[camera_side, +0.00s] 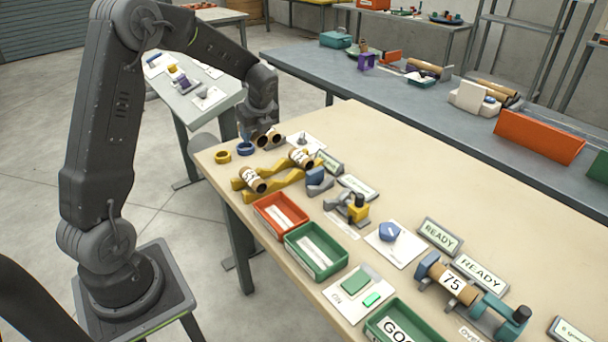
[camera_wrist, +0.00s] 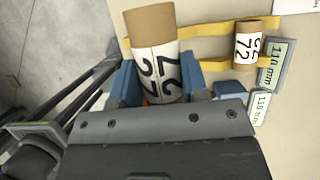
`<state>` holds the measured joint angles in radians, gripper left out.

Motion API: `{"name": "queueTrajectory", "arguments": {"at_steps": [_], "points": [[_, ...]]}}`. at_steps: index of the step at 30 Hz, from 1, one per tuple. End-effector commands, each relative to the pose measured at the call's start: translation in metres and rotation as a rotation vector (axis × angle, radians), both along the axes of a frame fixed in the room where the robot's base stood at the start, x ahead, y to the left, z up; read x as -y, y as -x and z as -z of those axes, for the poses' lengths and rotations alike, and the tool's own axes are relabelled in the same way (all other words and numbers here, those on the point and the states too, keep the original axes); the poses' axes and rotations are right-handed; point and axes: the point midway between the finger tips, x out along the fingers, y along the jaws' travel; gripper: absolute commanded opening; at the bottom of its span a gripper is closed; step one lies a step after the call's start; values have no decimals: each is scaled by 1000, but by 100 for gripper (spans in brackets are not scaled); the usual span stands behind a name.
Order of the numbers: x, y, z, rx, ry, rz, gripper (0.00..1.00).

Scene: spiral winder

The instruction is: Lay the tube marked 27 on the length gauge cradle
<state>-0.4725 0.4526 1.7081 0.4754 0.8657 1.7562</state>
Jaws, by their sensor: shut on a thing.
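My gripper (camera_wrist: 157,82) is shut on the brown tube marked 27 (camera_wrist: 158,50), with a blue finger on each side of its white label. In the side view my gripper (camera_side: 260,133) is near the table's far left corner, above the top; two brown tube ends show there, and I cannot tell which is the held one. A blue and grey block (camera_side: 317,183), which looks like the gauge cradle, stands right of the yellow rails, beside the 110 mm plates. Its blue part (camera_wrist: 230,90) is partly hidden by my gripper in the wrist view.
Yellow rails (camera_side: 275,182) carry two labelled tubes, one near (camera_side: 253,180) and one far (camera_side: 301,158). A red bin (camera_side: 280,213), a green bin (camera_side: 316,250) and a grey-yellow device (camera_side: 352,209) stand nearby.

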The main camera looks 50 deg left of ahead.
Motion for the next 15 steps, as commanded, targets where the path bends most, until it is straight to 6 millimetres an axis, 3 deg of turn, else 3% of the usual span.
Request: {"name": "queueTrajectory", "arguments": {"at_steps": [1, 6, 11, 15], "points": [[17, -14, -6, 4, -1, 9, 19], [62, -41, -22, 8, 0, 6, 19], [87, -54, -28, 10, 2, 3, 19], [107, -66, -17, 8, 3, 4, 19]]}}
